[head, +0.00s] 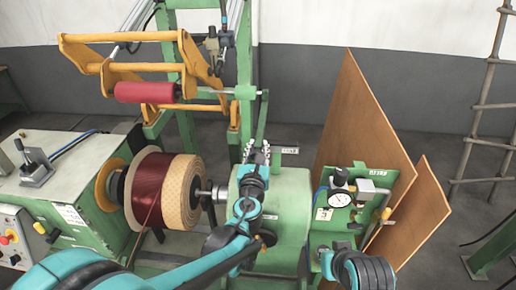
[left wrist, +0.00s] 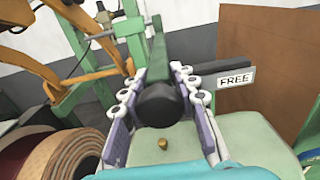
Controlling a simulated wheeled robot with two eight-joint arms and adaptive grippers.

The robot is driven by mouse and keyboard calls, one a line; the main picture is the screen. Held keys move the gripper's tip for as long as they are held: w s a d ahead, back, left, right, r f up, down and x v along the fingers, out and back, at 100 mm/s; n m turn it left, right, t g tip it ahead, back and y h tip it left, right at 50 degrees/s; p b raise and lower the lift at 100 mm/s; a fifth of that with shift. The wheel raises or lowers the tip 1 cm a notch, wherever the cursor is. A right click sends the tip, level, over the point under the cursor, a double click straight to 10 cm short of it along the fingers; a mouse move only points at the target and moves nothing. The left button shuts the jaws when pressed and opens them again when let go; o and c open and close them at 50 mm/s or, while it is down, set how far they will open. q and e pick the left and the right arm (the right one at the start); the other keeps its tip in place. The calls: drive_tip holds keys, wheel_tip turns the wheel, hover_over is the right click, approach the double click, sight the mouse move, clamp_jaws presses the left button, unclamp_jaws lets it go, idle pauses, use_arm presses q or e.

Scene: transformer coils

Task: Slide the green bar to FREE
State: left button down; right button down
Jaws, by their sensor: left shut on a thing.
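The green bar (head: 263,118) rises behind my left gripper (head: 257,152), above the green housing, in the head view. In the left wrist view the green bar (left wrist: 157,60) stands between the fingers, with a black round knob (left wrist: 158,104) at its near end. My left gripper is shut on the bar's knob end, its fingers on either side. A white FREE label (left wrist: 234,78) is just right of the fingers in the left wrist view. In the head view the label plate (head: 290,150) is small, right of the gripper. My right gripper does not show.
A spool of dark red wire (head: 150,192) sits left of the green housing (head: 290,200). A green panel with a gauge (head: 339,198) stands to the right, before brown boards (head: 365,120). An orange frame with a red roller (head: 145,92) is behind on the left.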

use_arm(q)
drive_tip(key=s+d+b, duration=0.1)
drive_tip(key=d+b, duration=0.1)
drive_tip(key=d, duration=0.8)
drive_tip(key=shift+d, duration=0.1)
drive_tip(key=c, duration=1.2)
unclamp_jaws()
drive_tip(key=shift+o, duration=0.2)
drive_tip(key=shift+s+d, duration=0.1)
drive_tip(key=shift+d, duration=0.1)
drive_tip(key=shift+a, duration=0.1)
drive_tip(key=s+a, duration=0.1)
drive_tip(key=s, duration=1.1)
